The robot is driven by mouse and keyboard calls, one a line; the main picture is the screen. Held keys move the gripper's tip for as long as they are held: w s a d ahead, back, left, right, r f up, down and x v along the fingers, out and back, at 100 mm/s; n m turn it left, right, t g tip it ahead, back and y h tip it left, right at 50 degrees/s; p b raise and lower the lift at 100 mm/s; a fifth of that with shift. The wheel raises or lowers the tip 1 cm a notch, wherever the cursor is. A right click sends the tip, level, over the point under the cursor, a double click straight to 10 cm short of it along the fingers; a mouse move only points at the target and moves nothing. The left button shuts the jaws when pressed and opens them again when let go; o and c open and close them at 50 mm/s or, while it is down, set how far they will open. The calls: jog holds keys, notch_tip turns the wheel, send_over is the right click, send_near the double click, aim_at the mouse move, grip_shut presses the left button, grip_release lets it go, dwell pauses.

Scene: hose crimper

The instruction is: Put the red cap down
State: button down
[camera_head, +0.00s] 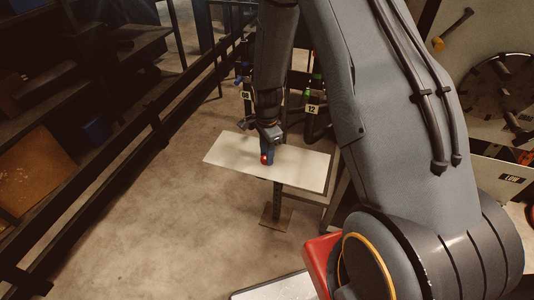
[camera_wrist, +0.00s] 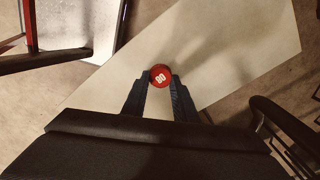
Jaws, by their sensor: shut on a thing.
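The red cap (camera_wrist: 161,76) shows in the wrist view as a round red top with a white number on it. It is between the fingertips of my gripper (camera_wrist: 160,86), which is shut on it. In the head view the red cap (camera_head: 264,159) is a small red spot at the end of my gripper (camera_head: 267,156), over the pale tabletop (camera_head: 303,170). Whether the cap touches the tabletop or is a little above it, I cannot tell. The cap's underside is hidden.
The pale tabletop is bare around the cap. Behind it stands a rack with labels 08 (camera_head: 246,96) and 12 (camera_head: 313,109) and hoses. A dark shelf (camera_head: 60,150) lies to the left. A machine with a round dark face (camera_head: 500,95) stands at the right.

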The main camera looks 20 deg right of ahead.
jog(key=shift+f, duration=0.1)
jog(key=c, duration=1.4)
grip_release()
notch_tip(320, 180, up, 11)
jog(key=b, duration=0.3)
jog(key=s+r+n, duration=0.4)
jog(key=s+n, duration=0.4)
jog(key=s+r+n+t, duration=0.1)
jog(key=s+r+n, duration=0.3)
jog(key=s+n, duration=0.4)
jog(key=shift+s+a+r, duration=0.2)
jog(key=shift+s+r, duration=0.05)
jog(key=shift+s, duration=0.3)
